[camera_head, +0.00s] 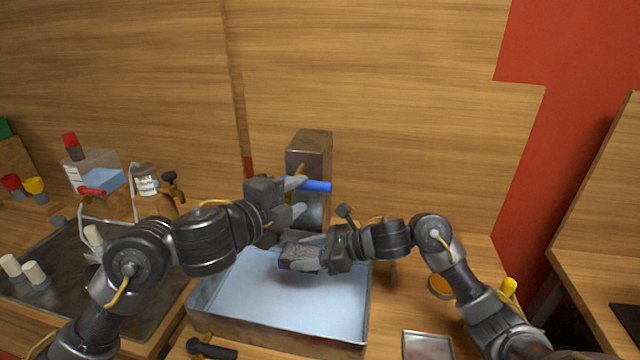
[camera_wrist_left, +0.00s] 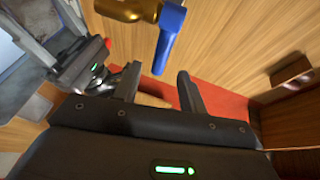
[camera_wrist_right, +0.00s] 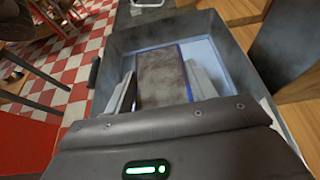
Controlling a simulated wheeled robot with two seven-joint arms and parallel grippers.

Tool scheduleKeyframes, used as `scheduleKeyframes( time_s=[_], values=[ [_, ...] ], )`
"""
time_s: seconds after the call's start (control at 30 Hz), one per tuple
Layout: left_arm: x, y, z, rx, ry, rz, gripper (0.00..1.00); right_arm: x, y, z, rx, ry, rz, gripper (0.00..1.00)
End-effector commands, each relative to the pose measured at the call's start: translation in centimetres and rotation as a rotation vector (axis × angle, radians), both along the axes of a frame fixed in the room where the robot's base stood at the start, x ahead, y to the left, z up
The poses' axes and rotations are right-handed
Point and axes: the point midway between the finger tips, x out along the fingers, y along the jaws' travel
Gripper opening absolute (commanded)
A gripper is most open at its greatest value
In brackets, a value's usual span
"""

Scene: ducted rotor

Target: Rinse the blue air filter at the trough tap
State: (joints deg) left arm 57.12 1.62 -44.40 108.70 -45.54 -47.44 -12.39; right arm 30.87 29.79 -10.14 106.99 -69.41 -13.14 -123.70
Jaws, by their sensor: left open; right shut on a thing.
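The air filter (camera_wrist_right: 162,75) is a flat block with a dirty brown face and a blue edge. My right gripper (camera_head: 305,252) is shut on it and holds it over the trough (camera_head: 210,300), which has a pale blue inside. The tap is a metal column (camera_head: 311,150) at the trough's back, with a blue lever (camera_head: 317,186). My left gripper (camera_head: 298,199) is open near the lever. In the left wrist view, the lever (camera_wrist_left: 170,38) and a brass part (camera_wrist_left: 130,8) lie beyond the fingers, apparently not between them. No water shows.
A dark tray (camera_head: 50,255) with white-capped items, a clear box (camera_head: 100,172) and a labelled jar (camera_head: 145,181) stand at the left. A black-handled tool (camera_head: 212,348) lies at the trough's front. A small metal tray (camera_head: 427,345) is at the right.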

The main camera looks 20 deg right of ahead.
Motion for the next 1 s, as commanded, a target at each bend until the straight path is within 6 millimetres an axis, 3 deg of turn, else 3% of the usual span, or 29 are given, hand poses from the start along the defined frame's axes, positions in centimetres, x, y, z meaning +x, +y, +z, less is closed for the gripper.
scheduleKeyframes(
  time_s=[0.2, 0.4, 0.87, 1.0],
  values=[
    [2.5, -3.6, -0.8, 0.000, 0.004, 0.000, 0.41, 0.0, 0.0, 0.0, 0.000, 0.000, 0.000, 0.32],
    [4.1, -5.9, -1.2, -0.001, 0.001, 0.000, 0.41, 0.0, 0.0, 0.0, 0.001, -0.001, 0.000, 0.32],
    [4.8, -6.8, -1.5, -0.001, -0.001, 0.001, 0.41, 0.0, 0.0, 0.0, 0.001, -0.001, 0.000, 0.32],
    [4.8, -6.8, -1.4, -0.001, -0.001, 0.001, 0.23, 0.0, 0.0, 0.0, 0.001, -0.001, 0.000, 0.32]
  ],
)
